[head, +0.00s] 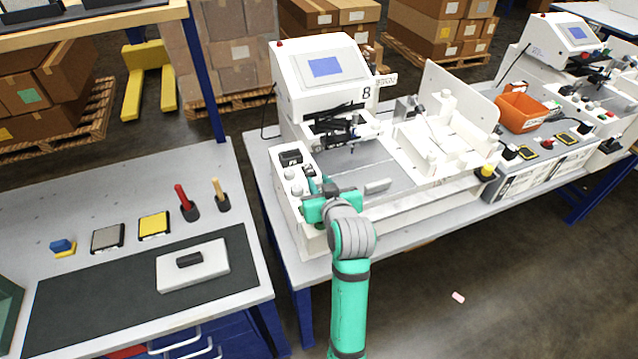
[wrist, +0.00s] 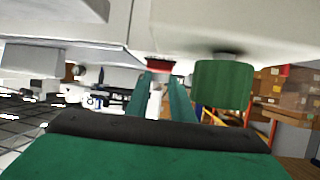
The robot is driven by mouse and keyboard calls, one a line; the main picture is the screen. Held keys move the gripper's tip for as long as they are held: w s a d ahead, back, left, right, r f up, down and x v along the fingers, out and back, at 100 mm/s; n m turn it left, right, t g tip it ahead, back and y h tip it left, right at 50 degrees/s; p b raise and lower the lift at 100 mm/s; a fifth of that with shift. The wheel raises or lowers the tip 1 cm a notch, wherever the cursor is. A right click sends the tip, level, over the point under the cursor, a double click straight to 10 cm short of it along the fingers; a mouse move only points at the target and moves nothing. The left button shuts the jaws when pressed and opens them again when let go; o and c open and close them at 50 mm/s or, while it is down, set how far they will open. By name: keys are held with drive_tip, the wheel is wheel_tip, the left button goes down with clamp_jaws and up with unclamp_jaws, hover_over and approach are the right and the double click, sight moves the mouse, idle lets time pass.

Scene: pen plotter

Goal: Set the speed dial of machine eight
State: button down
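Machine eight (head: 318,88) is a white plotter with a blue screen and an "8" label, on a bench right of centre. Its control panel along the left front edge carries pale round knobs (head: 291,173) and a black block (head: 290,157). My green gripper (head: 311,178) is low at this panel's front end and covers part of it. In the wrist view my fingers (wrist: 159,82) stand a narrow gap apart. Their tips are at a red part (wrist: 159,65); I cannot tell whether they touch it. A green cylinder (wrist: 222,84) is right of them. I cannot tell which part is the speed dial.
A workbench (head: 120,195) at left holds a dark mat (head: 90,285), a white box (head: 205,268), small pads and a red-handled tool (head: 183,197). A gap of floor separates the benches. An orange bin (head: 522,112) and another machine (head: 562,45) are at right.

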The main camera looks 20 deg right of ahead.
drive_tip(key=shift+d+y, duration=0.1)
drive_tip(key=shift+y, duration=0.3)
drive_tip(key=n+y, duration=0.3)
drive_tip(key=d+n+g+y, duration=0.1)
drive_tip(key=n+y, duration=0.1)
drive_tip(key=shift+w+d+n+g+y, duration=0.15)
drive_tip(key=shift+n+g+y, duration=0.95)
drive_tip(key=shift+n+y, duration=0.9)
drive_tip(key=shift+f, duration=0.1)
drive_tip(key=c, duration=1.5)
unclamp_jaws()
drive_tip(key=shift+c, duration=0.2)
